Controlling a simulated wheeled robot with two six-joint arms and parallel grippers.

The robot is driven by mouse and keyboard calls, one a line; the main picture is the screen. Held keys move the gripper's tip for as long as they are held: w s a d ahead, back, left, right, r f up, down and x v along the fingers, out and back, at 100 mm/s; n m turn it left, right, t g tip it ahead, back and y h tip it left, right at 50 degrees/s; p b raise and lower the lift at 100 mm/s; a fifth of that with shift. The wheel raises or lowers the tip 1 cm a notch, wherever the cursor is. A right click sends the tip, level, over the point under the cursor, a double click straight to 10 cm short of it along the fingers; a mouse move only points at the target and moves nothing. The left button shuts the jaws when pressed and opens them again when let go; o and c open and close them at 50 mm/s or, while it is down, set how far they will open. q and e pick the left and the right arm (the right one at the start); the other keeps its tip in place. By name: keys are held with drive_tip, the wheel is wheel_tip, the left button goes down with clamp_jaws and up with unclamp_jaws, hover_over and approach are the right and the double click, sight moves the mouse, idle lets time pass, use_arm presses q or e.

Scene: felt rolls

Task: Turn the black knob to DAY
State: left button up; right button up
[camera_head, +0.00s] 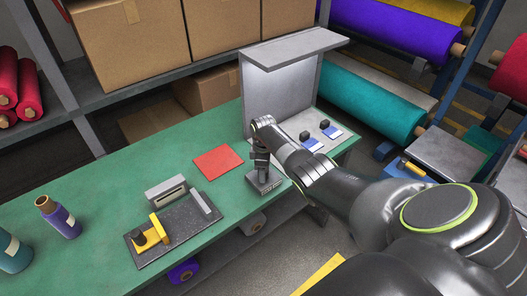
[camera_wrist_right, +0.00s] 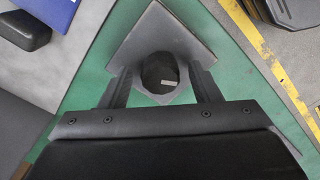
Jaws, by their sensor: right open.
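Small lettering on the box front is too small to read. My right gripper (camera_head: 261,161) is over the box and hides most of the knob in the head view. In the wrist view its open fingers (camera_wrist_right: 161,84) stand on either side of the knob; contact cannot be told. My left gripper is not in view.
A red felt square (camera_head: 218,162) lies left of the box on the green table (camera_head: 110,195). A dark board (camera_head: 178,228) with a yellow tool is nearer the front. A grey lit hood (camera_head: 290,85) with two black-and-blue pads stands behind.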

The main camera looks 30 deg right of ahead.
wheel_tip(320, 180, up, 5)
drive_tip(key=shift+r+p, duration=0.15)
drive_tip(key=shift+p, duration=0.2)
wheel_tip(320, 180, up, 12)
drive_tip(key=b, duration=0.1)
drive_tip(key=shift+f, duration=0.25)
